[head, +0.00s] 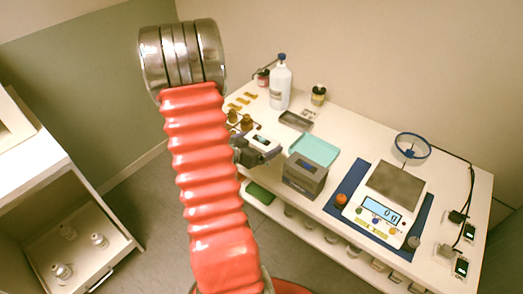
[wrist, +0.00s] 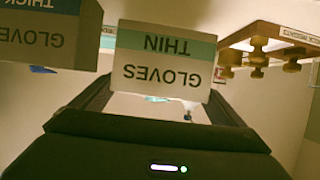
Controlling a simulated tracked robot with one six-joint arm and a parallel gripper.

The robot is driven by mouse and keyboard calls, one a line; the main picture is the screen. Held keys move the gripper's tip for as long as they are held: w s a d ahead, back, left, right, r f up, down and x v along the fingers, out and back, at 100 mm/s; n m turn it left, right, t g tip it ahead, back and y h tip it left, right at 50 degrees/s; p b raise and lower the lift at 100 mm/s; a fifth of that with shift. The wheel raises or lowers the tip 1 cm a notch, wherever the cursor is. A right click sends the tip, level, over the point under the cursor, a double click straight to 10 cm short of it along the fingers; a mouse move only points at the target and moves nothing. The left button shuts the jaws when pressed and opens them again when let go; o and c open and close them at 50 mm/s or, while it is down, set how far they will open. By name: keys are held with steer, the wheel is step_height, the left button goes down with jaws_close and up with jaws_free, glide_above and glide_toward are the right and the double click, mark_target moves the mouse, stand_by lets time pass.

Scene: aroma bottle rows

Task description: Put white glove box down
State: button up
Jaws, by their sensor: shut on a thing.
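The white glove box (wrist: 163,72), with a teal band and the words THIN GLOVES, is between the fingers of my gripper (wrist: 160,100) in the wrist view. Its lettering appears upside down there. My gripper is shut on it. In the head view my gripper (head: 257,155) is at the left part of the white table (head: 335,128), and the box shows only as a small pale patch (head: 263,142). I cannot tell whether the box touches the tabletop.
A grey box marked THICK GLOVES (wrist: 45,42) is close beside it; a grey box (head: 305,176) stands right of my gripper. A teal tray (head: 316,150), amber bottles (head: 246,122), a white bottle (head: 281,88) and a scale (head: 383,207) share the table.

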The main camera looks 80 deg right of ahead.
steer(key=shift+f, duration=0.1)
steer(key=shift+f, duration=1.95)
steer(key=shift+f, duration=0.1)
steer(key=o, duration=1.2)
steer(key=shift+c, duration=0.2)
steer(key=v, duration=1.2)
steer(key=shift+r, duration=0.2)
